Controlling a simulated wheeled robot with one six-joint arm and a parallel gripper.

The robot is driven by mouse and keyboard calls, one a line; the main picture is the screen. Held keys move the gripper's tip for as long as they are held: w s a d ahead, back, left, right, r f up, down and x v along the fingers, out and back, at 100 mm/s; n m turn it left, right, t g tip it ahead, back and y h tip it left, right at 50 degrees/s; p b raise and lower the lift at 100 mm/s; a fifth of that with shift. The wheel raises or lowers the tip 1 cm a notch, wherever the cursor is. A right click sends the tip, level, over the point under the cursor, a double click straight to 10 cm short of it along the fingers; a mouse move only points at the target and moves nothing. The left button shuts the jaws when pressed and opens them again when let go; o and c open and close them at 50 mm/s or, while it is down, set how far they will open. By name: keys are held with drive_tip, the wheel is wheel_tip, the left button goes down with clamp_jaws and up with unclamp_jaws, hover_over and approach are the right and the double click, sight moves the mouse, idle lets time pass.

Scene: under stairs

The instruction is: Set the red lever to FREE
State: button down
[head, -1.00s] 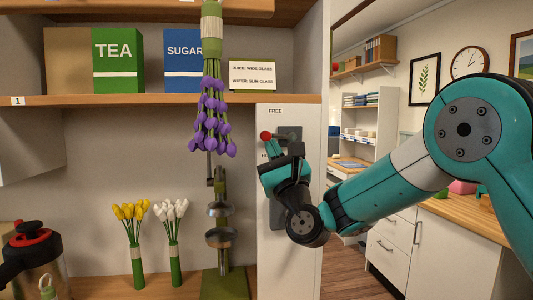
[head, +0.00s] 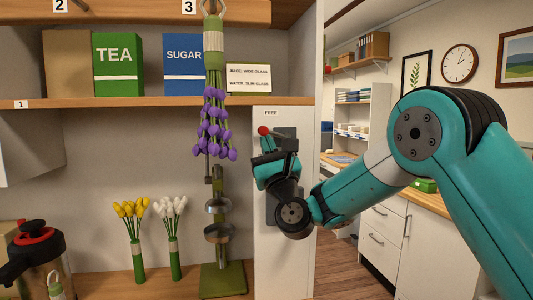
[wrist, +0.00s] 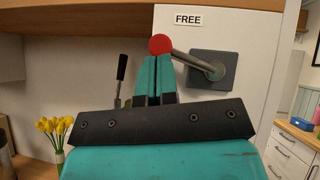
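The red lever's round knob (head: 263,130) is just below and left of the FREE label (head: 271,113) on the white panel (head: 262,240). In the wrist view the red knob (wrist: 160,44) sits at the end of a metal rod that slopes up and left from a dark square plate (wrist: 214,70). My gripper (wrist: 157,58) has its teal fingers side by side with only a thin gap, shut with nothing seen between them. The fingertips are right under the knob and look to touch it. In the head view my gripper (head: 264,142) is partly hidden by its wrist.
Purple flowers (head: 215,125) hang left of the panel, above a green-based metal stand (head: 222,278). Yellow tulips (head: 130,210) and white tulips (head: 170,208) stand on the counter. A shelf (head: 150,103) runs above. Drawers (head: 380,235) stand at the right.

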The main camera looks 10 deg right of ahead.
drive_tip(key=shift+s+d+r+p, duration=0.1)
drive_tip(key=shift+d+r+p, duration=0.15)
drive_tip(key=shift+r+p, duration=0.9)
drive_tip(key=shift+d+r+p, duration=0.2)
drive_tip(key=shift+r+p, duration=0.5)
drive_tip(key=shift+r, duration=0.85)
drive_tip(key=shift+d+r, duration=0.1)
drive_tip(key=shift+r, duration=0.1)
drive_tip(key=s+a+f+b, duration=0.6)
drive_tip(key=s+f+b, duration=0.1)
drive_tip(key=f+b, duration=0.2)
drive_tip(key=shift+s+f+b, duration=0.3)
drive_tip(key=shift+f+b, duration=0.1)
drive_tip(key=shift+b, duration=0.3)
drive_tip(key=shift+a, duration=0.1)
